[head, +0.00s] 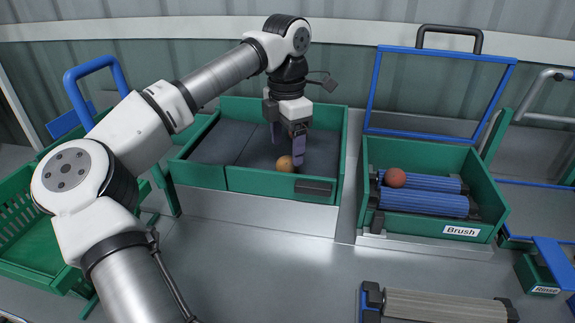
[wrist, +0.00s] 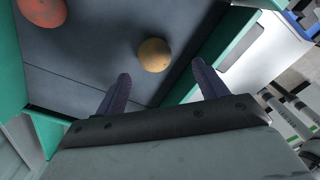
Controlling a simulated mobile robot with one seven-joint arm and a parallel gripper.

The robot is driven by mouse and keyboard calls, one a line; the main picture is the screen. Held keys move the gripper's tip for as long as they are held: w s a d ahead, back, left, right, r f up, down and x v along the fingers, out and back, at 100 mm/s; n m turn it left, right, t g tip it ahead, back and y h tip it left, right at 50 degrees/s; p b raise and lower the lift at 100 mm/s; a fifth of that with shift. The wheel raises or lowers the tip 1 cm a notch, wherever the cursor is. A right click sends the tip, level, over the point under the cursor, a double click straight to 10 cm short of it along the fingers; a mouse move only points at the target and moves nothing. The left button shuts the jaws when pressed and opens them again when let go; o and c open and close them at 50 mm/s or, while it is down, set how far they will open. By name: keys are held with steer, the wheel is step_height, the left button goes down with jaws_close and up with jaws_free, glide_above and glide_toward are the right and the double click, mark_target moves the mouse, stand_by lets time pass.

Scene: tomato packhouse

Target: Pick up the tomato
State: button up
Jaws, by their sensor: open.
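A yellow-orange tomato (head: 286,164) lies on the dark floor of a green-walled tray (head: 262,183), near its front wall. My gripper (head: 287,151) is over the tray, pointing down, with its purple fingers apart and nothing held. In the wrist view the yellow-orange tomato (wrist: 154,55) shows just beyond the open fingertips (wrist: 160,72), roughly between them. A red-orange tomato (wrist: 42,11) lies farther left on the same floor, cut off by the picture edge. In the head view my gripper mostly hides that part of the tray. Another reddish tomato (head: 395,178) rests on the blue brush rollers.
The green box labelled Brush (head: 430,230) stands right of the tray, with its blue-framed lid (head: 440,95) raised. A green crate (head: 30,235) is at the left. A grey roller (head: 445,305) lies at the front. The tray's walls stand close around my gripper.

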mark_target(287, 158)
steer(key=f, duration=0.1)
steer(key=f+p, duration=0.1)
steer(key=f, duration=0.1)
steer(key=w+f, duration=0.1)
steer(key=f, duration=0.1)
steer(key=c, duration=0.8)
